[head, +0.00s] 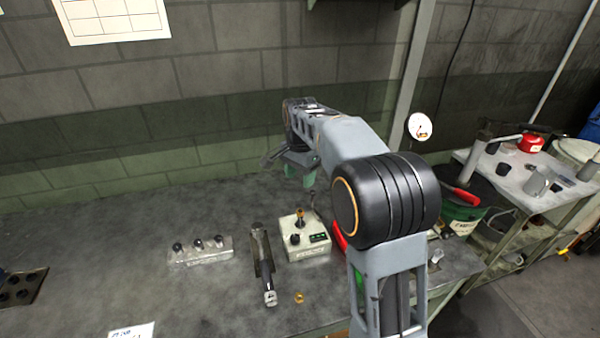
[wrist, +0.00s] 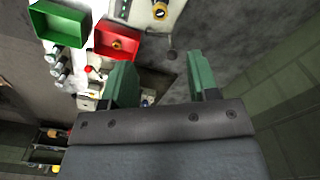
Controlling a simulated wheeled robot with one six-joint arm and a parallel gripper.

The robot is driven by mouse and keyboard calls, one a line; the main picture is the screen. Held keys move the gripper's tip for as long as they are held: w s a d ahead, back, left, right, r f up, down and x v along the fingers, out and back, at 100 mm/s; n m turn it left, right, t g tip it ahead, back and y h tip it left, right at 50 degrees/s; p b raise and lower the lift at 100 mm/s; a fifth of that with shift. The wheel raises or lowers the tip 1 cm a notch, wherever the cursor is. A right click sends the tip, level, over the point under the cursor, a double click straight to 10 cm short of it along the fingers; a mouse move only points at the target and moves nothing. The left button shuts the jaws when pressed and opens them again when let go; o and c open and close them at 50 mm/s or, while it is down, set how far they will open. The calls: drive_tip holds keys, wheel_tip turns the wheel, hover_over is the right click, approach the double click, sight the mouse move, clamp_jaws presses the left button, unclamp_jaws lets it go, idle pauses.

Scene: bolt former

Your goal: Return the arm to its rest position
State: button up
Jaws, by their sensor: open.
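My arm reaches out over the grey workbench (head: 130,275) in the head view. My gripper (head: 285,166) is at its far end, above the back of the bench near the wall. In the wrist view my gripper (wrist: 163,78) shows two green fingers spread apart with nothing between them. A cream control box (head: 305,250) with an orange-topped knob stands on the bench below; part of it also shows at the top of the wrist view (wrist: 148,18). My gripper is clear of it. My arm hides part of the bench's right side.
A knobbed metal block (head: 203,253), a dark metal fixture (head: 262,262) and a brass ring (head: 299,297) lie on the bench. The wrist view shows a green bin (wrist: 60,24) and a red bin (wrist: 116,42). A cluttered side table (head: 525,195) stands right. The bench's left-middle is mostly clear.

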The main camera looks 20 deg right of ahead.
drive_tip(key=shift+r, duration=0.55)
drive_tip(key=s+f+n+t, duration=0.1)
drive_tip(key=s+n, duration=0.4)
drive_tip(key=s, duration=0.6)
drive_tip(key=s+f+n+t, duration=0.2)
drive_tip(key=s+n, duration=0.4)
drive_tip(key=s, duration=0.5)
drive_tip(key=shift+s+f+t, duration=0.25)
drive_tip(key=shift+t, duration=0.25)
